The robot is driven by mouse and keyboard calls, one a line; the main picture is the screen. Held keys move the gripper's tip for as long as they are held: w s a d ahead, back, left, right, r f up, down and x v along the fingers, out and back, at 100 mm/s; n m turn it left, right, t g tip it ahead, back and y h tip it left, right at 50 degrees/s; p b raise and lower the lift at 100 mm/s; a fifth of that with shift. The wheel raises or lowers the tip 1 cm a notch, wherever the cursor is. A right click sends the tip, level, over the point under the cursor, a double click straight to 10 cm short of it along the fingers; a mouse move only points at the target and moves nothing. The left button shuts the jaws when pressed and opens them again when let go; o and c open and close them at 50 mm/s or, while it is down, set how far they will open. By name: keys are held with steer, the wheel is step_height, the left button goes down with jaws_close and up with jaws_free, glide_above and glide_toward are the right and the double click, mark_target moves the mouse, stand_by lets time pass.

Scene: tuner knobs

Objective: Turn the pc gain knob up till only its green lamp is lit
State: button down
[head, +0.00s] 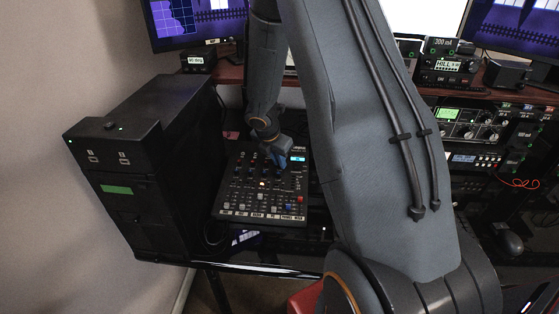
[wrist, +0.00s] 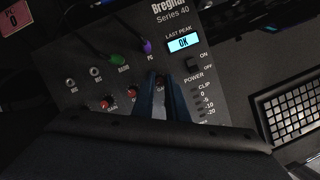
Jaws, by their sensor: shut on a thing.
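The black mixer (head: 228,205) stands on the desk in the head view, its panel also filling much of the wrist view (wrist: 215,85). My gripper (wrist: 164,88) is over the panel's upper part, its two blue fingers shut on a small knob (wrist: 162,82) below the purple PC plug (wrist: 147,47). In the head view my gripper (head: 279,158) hides that knob. A lamp column (wrist: 198,100) marked CLIP, 0, -5, -10 and -20 is to the right; I cannot make out a lit lamp there. The LAST PEAK display (wrist: 184,43) reads OK.
Red-capped knobs (wrist: 105,104) sit left of my fingers, and a green plug (wrist: 117,60) stands above them. The power switch (wrist: 193,65) is close on the right. A tall black cabinet (head: 150,140) stands left of the mixer.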

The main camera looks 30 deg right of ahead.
steer(key=m+g, duration=0.1)
steer(key=m, duration=0.3)
steer(key=shift+w+h+p, duration=0.15)
steer(key=shift+h+p, duration=0.15)
steer(key=shift+p, duration=0.05)
steer(key=shift+m+g, duration=0.6)
steer(key=shift+m, duration=1.3)
steer(key=c, duration=1.8)
jaws_free()
steer(key=shift+r, duration=0.1)
steer(key=b+v, duration=0.1)
steer(key=v, duration=0.6)
steer(key=shift+r+b, duration=0.3)
steer(key=shift+b, duration=0.1)
steer(key=shift+a, duration=0.1)
